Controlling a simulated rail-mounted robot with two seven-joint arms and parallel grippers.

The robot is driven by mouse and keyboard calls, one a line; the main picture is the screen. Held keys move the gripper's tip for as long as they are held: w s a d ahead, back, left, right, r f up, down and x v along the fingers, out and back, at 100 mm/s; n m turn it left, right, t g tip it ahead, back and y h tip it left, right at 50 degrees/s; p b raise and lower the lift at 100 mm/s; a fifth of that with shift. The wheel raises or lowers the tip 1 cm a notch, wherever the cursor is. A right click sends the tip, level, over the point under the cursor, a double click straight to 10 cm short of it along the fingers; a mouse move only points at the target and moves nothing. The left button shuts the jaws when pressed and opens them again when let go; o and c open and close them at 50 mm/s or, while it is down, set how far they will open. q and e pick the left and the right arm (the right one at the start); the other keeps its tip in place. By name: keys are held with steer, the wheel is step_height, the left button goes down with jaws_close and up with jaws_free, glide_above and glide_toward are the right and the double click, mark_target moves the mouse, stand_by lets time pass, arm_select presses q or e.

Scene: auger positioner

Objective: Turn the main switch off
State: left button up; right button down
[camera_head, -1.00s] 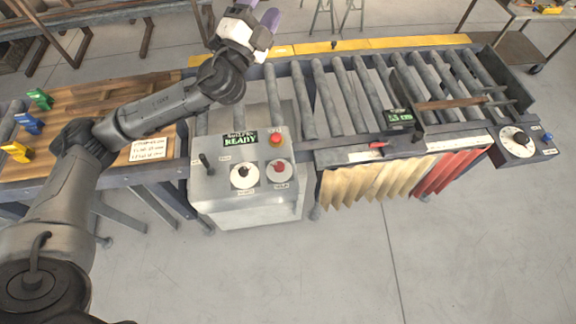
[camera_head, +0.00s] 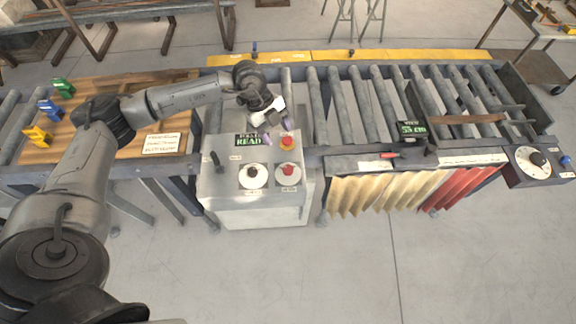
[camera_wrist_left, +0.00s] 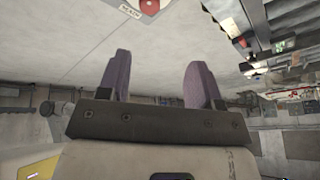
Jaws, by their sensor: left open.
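A pale control box (camera_head: 235,191) stands in front of the rollers. Its top carries a red rotary knob on a white disc (camera_head: 288,171), a black knob on a white disc (camera_head: 253,175), a black lever (camera_head: 215,159) at the left and a red push button (camera_head: 287,142). The labels are too small to read surely, so I cannot tell which is the main switch. My left gripper (camera_head: 277,132) is open and empty, its purple fingers over the back of the box near the red button. In the left wrist view, the red knob (camera_wrist_left: 149,5) is at the top edge, beyond the fingers (camera_wrist_left: 158,75).
A wooden board (camera_head: 85,150) with coloured clips is at the left. A roller conveyor (camera_head: 350,105) runs right to a stop and another dial box (camera_head: 533,161). The front floor is clear.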

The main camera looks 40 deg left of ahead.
mark_target(288, 169)
arm_select(q)
steer(key=d+f, duration=0.1)
steer(key=f, duration=0.3)
steer(key=d+f+n+p, duration=0.1)
steer(key=d+f, duration=0.1)
steer(key=f, duration=0.1)
steer(key=d+f+n+p, duration=0.1)
steer(key=f, duration=0.3)
steer(key=shift+s+d+f+g, duration=0.25)
steer(key=shift+s+f+g, duration=0.05)
steer(key=shift+s+g, duration=0.1)
steer(key=shift+d+f, duration=0.25)
steer(key=shift+f, duration=0.4)
steer(key=c, duration=0.9)
